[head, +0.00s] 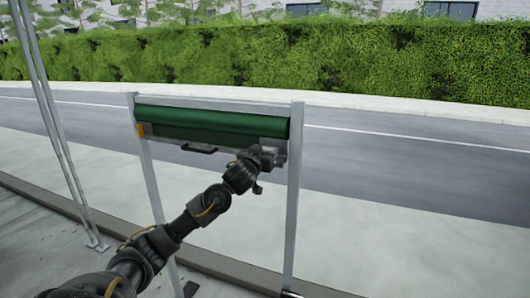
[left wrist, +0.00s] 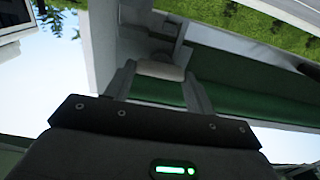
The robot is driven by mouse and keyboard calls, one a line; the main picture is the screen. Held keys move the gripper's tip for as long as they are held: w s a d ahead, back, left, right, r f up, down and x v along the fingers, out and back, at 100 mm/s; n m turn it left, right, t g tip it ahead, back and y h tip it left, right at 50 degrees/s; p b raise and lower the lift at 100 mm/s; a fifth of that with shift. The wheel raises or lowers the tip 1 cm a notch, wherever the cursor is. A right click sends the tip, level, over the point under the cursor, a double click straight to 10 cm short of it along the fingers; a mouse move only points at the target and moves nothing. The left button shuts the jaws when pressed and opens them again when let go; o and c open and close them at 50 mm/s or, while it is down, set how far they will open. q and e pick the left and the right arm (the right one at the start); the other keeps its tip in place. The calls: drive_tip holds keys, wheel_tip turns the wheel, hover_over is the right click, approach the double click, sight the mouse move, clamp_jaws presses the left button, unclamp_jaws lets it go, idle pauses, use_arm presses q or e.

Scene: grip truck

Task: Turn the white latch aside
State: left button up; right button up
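The white latch (left wrist: 160,70) is a short pale bar in the left wrist view, between the two fingertips of my left gripper (left wrist: 160,76). The fingers stand apart, one at each end of the latch. No clear gap shows, but I cannot tell whether they press on it. In the head view my left gripper (head: 268,156) is at the right end of the green roller housing (head: 210,122), just below it, and the latch is hidden there. My right gripper is not in view.
The housing hangs between two pale upright posts (head: 294,200). A dark handle (head: 199,149) sits under its left part, near an orange patch (head: 140,130). A slanted pole (head: 50,110) stands at left. Pavement, a road (head: 400,150) and a hedge (head: 300,58) lie behind.

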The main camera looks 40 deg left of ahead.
use_arm(q)
drive_tip(key=c, duration=0.3)
drive_tip(key=shift+w+d+f+m+b, duration=0.15)
drive_tip(key=shift+m+b, duration=2.15)
drive_tip(key=shift+m, duration=2.15)
drive_tip(key=shift+s+d+f+m+b, duration=0.15)
drive_tip(key=shift+m+b, duration=2.1)
drive_tip(key=shift+m, duration=2.2)
drive_tip(key=shift+a, duration=0.1)
drive_tip(key=o, duration=1)
drive_tip(key=shift+w, duration=0.1)
